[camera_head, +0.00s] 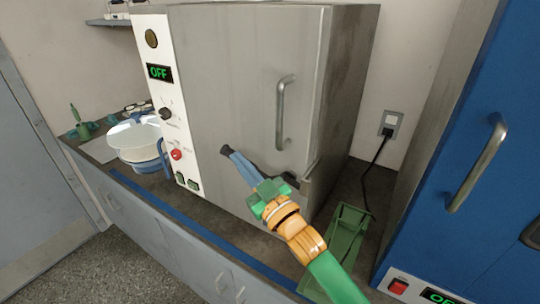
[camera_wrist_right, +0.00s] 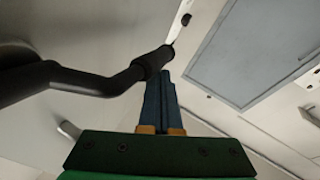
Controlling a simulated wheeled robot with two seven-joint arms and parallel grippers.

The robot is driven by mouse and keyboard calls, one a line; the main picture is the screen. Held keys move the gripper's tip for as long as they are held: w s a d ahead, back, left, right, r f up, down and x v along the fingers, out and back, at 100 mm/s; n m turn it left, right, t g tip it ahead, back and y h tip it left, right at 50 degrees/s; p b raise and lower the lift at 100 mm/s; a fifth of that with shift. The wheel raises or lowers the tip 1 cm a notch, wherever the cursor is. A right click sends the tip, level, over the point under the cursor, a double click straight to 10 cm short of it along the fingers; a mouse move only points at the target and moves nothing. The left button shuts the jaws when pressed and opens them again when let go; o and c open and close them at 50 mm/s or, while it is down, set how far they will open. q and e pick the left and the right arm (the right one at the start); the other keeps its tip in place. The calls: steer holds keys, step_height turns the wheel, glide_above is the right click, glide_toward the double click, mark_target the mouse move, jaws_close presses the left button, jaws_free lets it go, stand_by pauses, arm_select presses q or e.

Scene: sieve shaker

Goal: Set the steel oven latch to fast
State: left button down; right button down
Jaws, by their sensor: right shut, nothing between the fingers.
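The steel oven (camera_head: 245,60) stands on the bench, with its grey door closed and its display reading OFF. In the right wrist view, the black oven latch (camera_wrist_right: 80,82) is a bent lever coming in from the left, ending in a thicker grip. Dark latch hardware (camera_head: 292,180) shows at the door's lower right edge in the head view, partly behind my gripper. My right gripper (camera_head: 231,155) is shut and empty in front of the door. Its blue fingertips (camera_wrist_right: 163,76) are beside the latch's grip end, touching or very close. I see no readable latch marking. My left gripper is out of view.
A vertical door handle (camera_head: 285,112) rises above my right gripper. A green tray (camera_head: 347,240) lies right of the oven. A blue cabinet (camera_head: 455,130) stands at the right. White bowls (camera_head: 135,140) sit on the bench at the left.

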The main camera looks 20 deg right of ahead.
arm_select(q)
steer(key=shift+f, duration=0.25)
arm_select(e)
steer(key=shift+w+a+f, duration=0.15)
steer(key=shift+f, duration=0.35)
stand_by(0.4)
